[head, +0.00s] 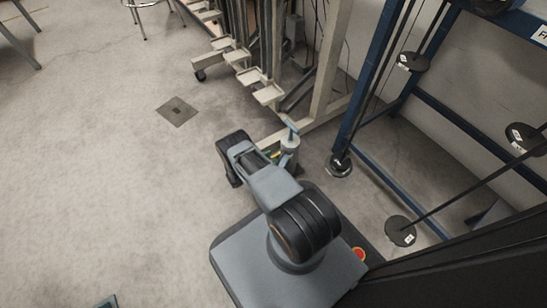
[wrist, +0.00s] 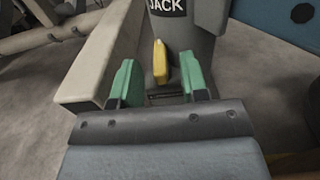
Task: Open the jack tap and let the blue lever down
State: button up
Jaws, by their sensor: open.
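The jack (head: 290,146) is a grey upright cylinder on the floor beside the cream beam, with a light blue piece on top. In the wrist view its body (wrist: 186,50) carries a dark label reading JACK. The yellow tap (wrist: 160,62) sticks out low on the jack. My gripper (wrist: 158,82) is open, its two green fingers on either side of the tap, with gaps showing. A blue part with a round bolt (wrist: 290,25) shows at upper right in the wrist view. I cannot tell if it is the blue lever.
The cream beam (wrist: 103,62) runs close to the left finger. A blue frame (head: 372,75) with black weight discs (head: 400,231) on rods stands to the right. Open floor (head: 110,170) lies to the left.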

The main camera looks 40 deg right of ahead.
jog(key=shift+d, duration=1)
